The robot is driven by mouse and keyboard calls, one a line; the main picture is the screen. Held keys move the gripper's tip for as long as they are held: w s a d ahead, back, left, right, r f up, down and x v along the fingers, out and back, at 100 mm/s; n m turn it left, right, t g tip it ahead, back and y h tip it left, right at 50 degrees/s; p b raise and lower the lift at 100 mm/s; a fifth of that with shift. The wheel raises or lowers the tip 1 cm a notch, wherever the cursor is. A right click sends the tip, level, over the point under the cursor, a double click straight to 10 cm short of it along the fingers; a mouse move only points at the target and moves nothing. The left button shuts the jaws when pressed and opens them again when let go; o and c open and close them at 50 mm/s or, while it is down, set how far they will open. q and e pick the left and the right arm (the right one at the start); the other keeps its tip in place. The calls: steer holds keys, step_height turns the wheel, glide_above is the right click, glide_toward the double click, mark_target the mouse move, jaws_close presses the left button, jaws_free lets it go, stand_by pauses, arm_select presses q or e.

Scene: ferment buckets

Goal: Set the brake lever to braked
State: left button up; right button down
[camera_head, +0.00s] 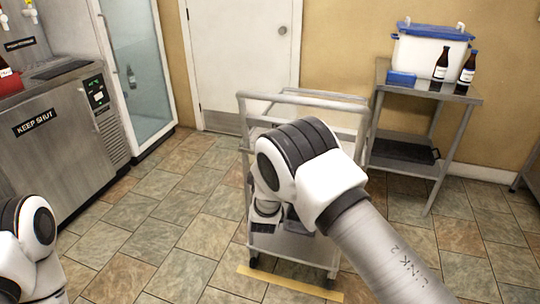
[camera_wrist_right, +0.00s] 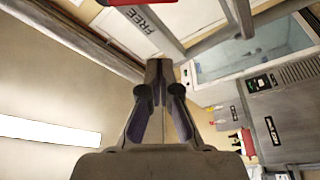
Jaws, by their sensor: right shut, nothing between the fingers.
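A metal cart (camera_head: 343,131) with tubular rails stands in the middle of the head view, largely covered by my right arm. In the right wrist view, a pale plate with the label FREE (camera_wrist_right: 148,20) shows at the top, beside a red part (camera_wrist_right: 128,2) cut off by the picture edge. I cannot tell whether the red part belongs to the brake lever. My right gripper (camera_wrist_right: 158,68) is shut and empty, its tips below the FREE label in the picture. Contact is not clear. My left arm shows at the lower left of the head view, without its gripper.
A yellow strip (camera_head: 290,283) lies on the tiled floor at the cart's near side. A metal side table (camera_head: 465,98) with a white bucket (camera_head: 428,55) and two dark bottles stands at right. A steel cabinet (camera_head: 60,140) marked KEEP SHUT stands at left. Floor between cabinet and cart is clear.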

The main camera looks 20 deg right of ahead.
steer(key=x, duration=0.7)
steer(key=shift+w+d, duration=0.15)
steer(key=shift+w, duration=0.2)
steer(key=s+d+f, duration=0.2)
steer(key=shift+d+f+p, duration=0.1)
steer(key=shift+d+p, duration=0.2)
